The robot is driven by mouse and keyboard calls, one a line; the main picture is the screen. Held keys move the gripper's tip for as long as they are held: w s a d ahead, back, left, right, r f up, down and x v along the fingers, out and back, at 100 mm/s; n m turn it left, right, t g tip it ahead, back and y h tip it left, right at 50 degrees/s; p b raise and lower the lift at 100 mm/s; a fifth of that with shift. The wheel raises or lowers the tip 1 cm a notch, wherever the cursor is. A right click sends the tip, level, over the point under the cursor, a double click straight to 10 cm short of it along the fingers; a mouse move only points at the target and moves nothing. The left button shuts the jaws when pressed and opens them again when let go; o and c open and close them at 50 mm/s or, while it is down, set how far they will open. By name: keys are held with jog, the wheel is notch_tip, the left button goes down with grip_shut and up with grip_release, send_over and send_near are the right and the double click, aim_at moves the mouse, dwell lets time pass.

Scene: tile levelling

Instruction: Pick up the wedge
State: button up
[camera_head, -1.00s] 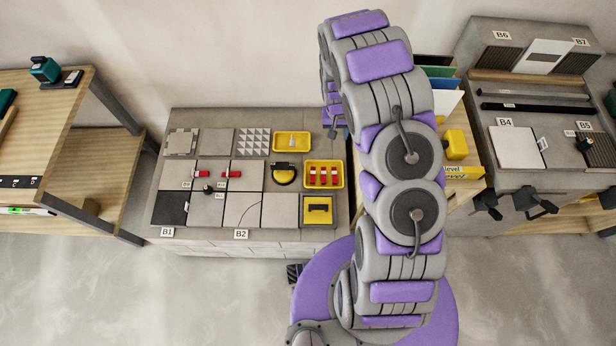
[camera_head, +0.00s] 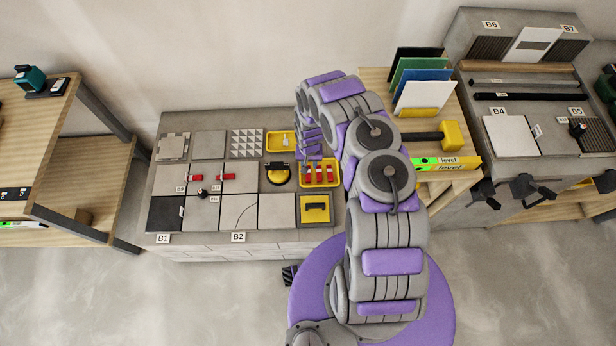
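Three red wedges stand in a row in a yellow tray (camera_head: 320,185) on the right side of the tile bench; one of them is the middle wedge (camera_head: 319,174). Two more red pieces lie on the tiles to the left, a left red piece (camera_head: 196,176) and a right red piece (camera_head: 228,176); each has a small white part beside it. My gripper (camera_head: 309,158) points down at the back-left part of the tray, above or just behind the wedges. Its fingers are too small and overlapped to tell whether they are open, and I see no wedge clearly held.
A second yellow tray (camera_head: 272,143) sits behind, partly covered by my arm. A yellow-and-black round tool (camera_head: 278,174) and a yellow block with a black handle (camera_head: 315,208) are close by. A yellow-headed mallet (camera_head: 450,134) and levels (camera_head: 447,163) lie right of my arm.

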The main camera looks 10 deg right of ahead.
aim_at(308, 178)
notch_tip(308, 178, down, 12)
jog(key=b, duration=0.3)
jog(key=shift+s+a+b, duration=0.15)
jog(key=shift+b, duration=0.2)
jog(key=shift+c, duration=0.4)
grip_shut()
